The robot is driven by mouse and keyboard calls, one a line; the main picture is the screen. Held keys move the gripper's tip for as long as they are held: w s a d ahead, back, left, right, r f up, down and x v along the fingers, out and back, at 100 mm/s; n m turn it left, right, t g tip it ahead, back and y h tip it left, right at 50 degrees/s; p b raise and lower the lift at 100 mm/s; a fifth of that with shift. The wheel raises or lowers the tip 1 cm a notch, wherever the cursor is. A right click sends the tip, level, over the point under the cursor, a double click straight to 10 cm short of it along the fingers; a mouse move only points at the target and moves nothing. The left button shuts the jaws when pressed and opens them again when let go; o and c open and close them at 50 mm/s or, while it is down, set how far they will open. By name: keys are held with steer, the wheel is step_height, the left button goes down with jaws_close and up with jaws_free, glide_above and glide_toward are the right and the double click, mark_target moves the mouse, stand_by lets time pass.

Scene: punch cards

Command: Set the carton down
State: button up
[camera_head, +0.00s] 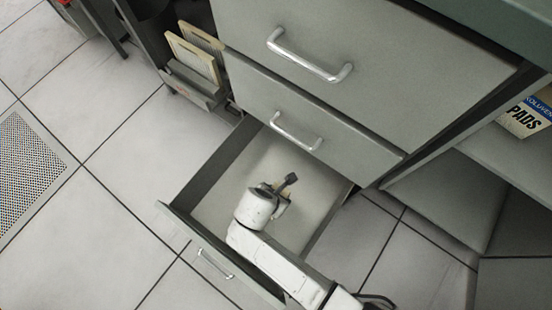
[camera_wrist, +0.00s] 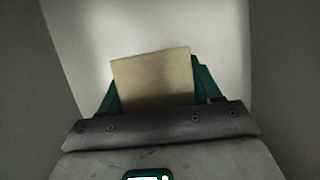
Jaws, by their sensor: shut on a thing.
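The carton is a small tan box (camera_wrist: 152,78) with a flat, plain face, seen between the green fingers of my gripper (camera_wrist: 155,92) in the wrist view. My gripper (camera_head: 284,186) is shut on it. In the head view only a small tan bit of the carton (camera_head: 291,178) shows beside the dark fingers; my arm hides the rest. Gripper and carton are over the inside of the open bottom drawer (camera_head: 228,196), which has a pale floor and grey walls. I cannot tell whether the carton touches the drawer floor.
Two closed drawers with metal handles (camera_head: 310,57) (camera_head: 296,132) rise behind the open one. Files (camera_head: 195,58) stand in a holder at the left. A box marked PADS (camera_head: 527,113) sits on a shelf at the right. The drawer floor around the carton looks bare.

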steer(key=shift+f+b, duration=1.45)
steer(key=shift+f, duration=1.4)
steer(key=shift+f, duration=0.15)
steer(key=o, duration=1.2)
steer(key=shift+c, duration=0.2)
steer(key=shift+a+r+p, duration=0.1)
steer(key=shift+r+p, duration=0.2)
steer(key=shift+r, duration=0.2)
steer(key=p+v, duration=0.6)
steer(key=v, duration=0.5)
steer(key=shift+s+r, duration=0.1)
steer(key=shift+s, duration=0.15)
